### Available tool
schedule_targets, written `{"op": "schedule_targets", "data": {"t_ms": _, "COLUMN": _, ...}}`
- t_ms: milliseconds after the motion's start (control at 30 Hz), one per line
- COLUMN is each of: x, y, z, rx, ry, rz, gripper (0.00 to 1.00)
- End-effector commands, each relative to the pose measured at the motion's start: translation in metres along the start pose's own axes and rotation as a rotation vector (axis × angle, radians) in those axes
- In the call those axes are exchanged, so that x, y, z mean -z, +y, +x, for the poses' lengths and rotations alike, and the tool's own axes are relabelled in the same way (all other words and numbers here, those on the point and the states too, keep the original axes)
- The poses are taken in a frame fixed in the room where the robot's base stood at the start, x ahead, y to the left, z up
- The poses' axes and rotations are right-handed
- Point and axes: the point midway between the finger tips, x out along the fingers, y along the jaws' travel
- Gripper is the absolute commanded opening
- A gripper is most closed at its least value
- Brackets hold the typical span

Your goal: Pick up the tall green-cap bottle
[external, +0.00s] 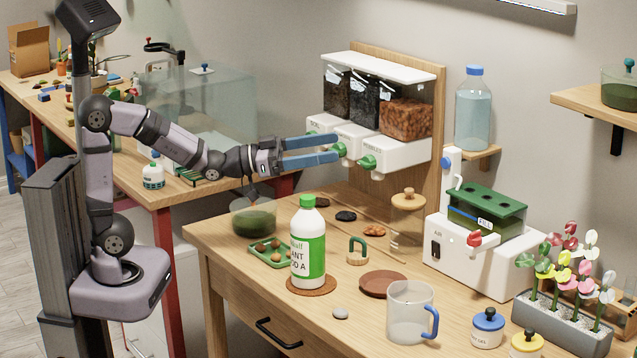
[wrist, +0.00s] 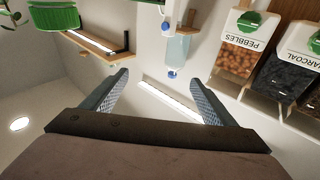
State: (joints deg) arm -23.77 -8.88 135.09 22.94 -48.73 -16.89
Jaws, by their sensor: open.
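The tall green-cap bottle (external: 308,246) is white with a green label and stands upright on a round brown coaster (external: 327,287) near the front of the wooden table. My gripper (external: 338,151) is open and empty in the external view. It is above and behind the bottle, apart from it, with its blue fingers pointing right toward the dispenser. In the wrist view my gripper's two fingers (wrist: 157,88) are spread with nothing between them.
The dispenser (external: 395,153) with green knobs is close to my fingertips. A glass bowl (external: 272,221) stands behind left.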

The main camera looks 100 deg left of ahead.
Motion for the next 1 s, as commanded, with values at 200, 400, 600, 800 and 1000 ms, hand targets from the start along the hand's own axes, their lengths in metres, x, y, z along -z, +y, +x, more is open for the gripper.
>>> {"op": "schedule_targets", "data": {"t_ms": 200, "x": -0.036, "y": 0.070, "z": -0.024, "rx": -0.338, "ry": 0.117, "rz": 0.044, "gripper": 0.80}}
{"op": "schedule_targets", "data": {"t_ms": 400, "x": -0.099, "y": 0.085, "z": -0.065, "rx": -0.457, "ry": -0.054, "rz": -0.019, "gripper": 0.80}}
{"op": "schedule_targets", "data": {"t_ms": 600, "x": -0.131, "y": 0.088, "z": -0.087, "rx": -0.481, "ry": -0.153, "rz": -0.064, "gripper": 0.80}}
{"op": "schedule_targets", "data": {"t_ms": 800, "x": -0.134, "y": 0.090, "z": -0.086, "rx": -0.484, "ry": -0.160, "rz": -0.067, "gripper": 0.80}}
{"op": "schedule_targets", "data": {"t_ms": 1000, "x": -0.136, "y": 0.097, "z": -0.072, "rx": -0.484, "ry": -0.159, "rz": -0.067, "gripper": 0.80}}
